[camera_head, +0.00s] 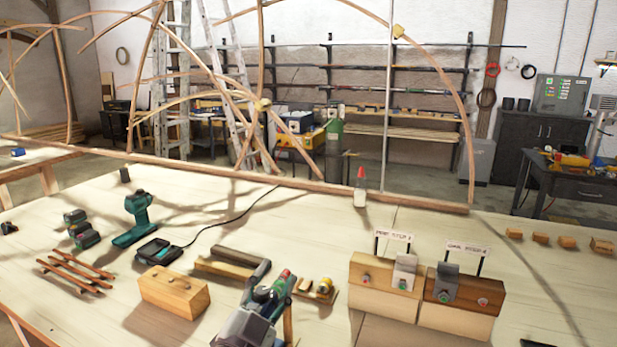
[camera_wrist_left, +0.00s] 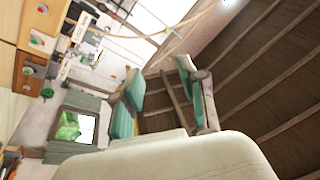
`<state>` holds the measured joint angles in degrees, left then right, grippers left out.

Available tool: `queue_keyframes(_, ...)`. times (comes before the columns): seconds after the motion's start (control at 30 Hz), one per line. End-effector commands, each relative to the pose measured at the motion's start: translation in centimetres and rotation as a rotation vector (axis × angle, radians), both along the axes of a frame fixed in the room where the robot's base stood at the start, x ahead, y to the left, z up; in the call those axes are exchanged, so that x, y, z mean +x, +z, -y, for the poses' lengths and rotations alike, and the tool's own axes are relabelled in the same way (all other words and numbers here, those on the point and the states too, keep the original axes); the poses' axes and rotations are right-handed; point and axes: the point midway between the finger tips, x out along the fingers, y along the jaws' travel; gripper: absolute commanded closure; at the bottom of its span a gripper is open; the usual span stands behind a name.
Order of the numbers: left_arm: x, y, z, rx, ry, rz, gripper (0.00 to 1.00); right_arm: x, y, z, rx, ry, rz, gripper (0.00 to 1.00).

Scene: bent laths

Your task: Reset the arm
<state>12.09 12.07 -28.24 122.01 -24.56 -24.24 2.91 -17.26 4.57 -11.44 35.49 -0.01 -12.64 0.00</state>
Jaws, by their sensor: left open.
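My left gripper (camera_head: 270,280) is at the bottom centre of the head view, its fingers raised over the front of the workbench (camera_head: 330,215). In the left wrist view the gripper (camera_wrist_left: 160,78) shows two teal-padded fingers spread apart with nothing between them. They point toward the wall and the dark roof, away from the bench top. My right gripper is in neither view.
Two button boxes (camera_head: 382,288) (camera_head: 460,300) stand right of my gripper. A wooden box (camera_head: 174,292), a drill (camera_head: 137,218), a charger (camera_head: 160,251) and brown strips (camera_head: 76,273) lie left. A white bottle (camera_head: 360,190) stands behind. Bent laths (camera_head: 468,120) arch over the bench's rear.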

Motion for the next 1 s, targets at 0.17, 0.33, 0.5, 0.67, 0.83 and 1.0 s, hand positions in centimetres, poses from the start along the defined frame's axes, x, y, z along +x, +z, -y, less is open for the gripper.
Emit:
queue_keyframes(0.17, -3.1, -12.2, -6.4, -0.1, 0.185, -0.487, 0.58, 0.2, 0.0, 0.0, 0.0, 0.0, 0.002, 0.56)
queue_keyframes(0.33, -9.9, -21.7, -10.5, -0.143, 0.315, -0.9, 0.58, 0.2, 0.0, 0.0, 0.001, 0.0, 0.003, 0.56)
queue_keyframes(0.5, -16.5, -26.8, -12.6, -0.154, 0.39, -1.181, 0.58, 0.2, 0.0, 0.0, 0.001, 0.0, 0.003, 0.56)
queue_keyframes(0.67, -21.7, -29.5, -13.7, -0.153, 0.432, -1.372, 0.58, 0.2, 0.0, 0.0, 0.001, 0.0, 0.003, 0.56)
queue_keyframes(0.83, -26.8, -31.1, -14.6, -0.146, 0.466, -1.543, 0.58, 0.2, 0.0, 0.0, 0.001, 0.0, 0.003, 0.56)
queue_keyframes(1.0, -28.1, -34.9, -14.7, -0.138, 0.48, -1.623, 0.58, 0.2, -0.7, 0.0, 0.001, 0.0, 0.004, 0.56)
